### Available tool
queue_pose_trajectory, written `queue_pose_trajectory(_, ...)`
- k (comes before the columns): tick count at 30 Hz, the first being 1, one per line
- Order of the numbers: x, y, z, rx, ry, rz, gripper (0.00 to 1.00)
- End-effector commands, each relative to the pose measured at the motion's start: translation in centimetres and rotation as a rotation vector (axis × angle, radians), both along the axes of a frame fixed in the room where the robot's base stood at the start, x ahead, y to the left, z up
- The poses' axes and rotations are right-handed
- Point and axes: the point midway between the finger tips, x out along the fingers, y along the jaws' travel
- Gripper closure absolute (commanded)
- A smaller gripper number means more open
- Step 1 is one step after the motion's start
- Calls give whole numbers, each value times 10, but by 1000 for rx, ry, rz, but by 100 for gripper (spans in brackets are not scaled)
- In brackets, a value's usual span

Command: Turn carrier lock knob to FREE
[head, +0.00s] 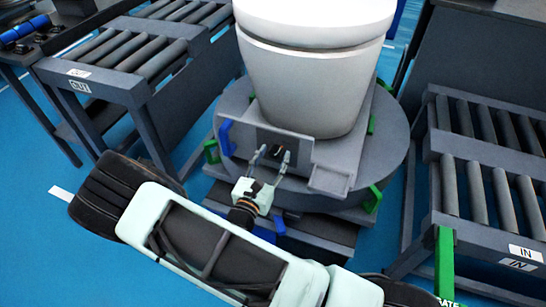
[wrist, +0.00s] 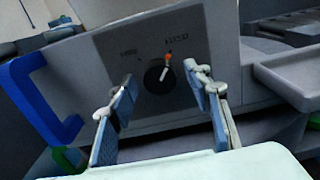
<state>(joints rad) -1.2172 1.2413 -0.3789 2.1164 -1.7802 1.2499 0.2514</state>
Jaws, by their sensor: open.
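The carrier lock knob (wrist: 157,77) is a round black knob on a grey panel (wrist: 205,42) in the wrist view. Its pale pointer tilts up and right, towards an orange mark and the right label (wrist: 176,40), which looks like FIXED. The left label (wrist: 128,51) is blurred and looks like FREE. My gripper (wrist: 161,82) is open, one finger on each side of the knob in the picture, and holds nothing. I cannot tell how far the fingertips are from the panel. In the head view my gripper (head: 273,156) is at the panel, and the knob (head: 278,150) shows dark between the fingers.
A white toilet (head: 310,85) stands on the grey round carrier (head: 385,150) above the panel. A blue handle (wrist: 35,100) is left of the panel, also in the head view (head: 226,138). Roller conveyors flank it at left (head: 100,85) and right (head: 480,190).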

Motion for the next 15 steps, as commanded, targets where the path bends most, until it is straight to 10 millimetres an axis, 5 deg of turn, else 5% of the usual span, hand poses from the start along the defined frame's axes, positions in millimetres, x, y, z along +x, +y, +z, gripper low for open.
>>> queue_pose_trajectory(3, 0, 0, 0, 0, 0, 0, 56)
queue_pose_trajectory(15, 0, 0, 0, 0, -1, 0, 96)
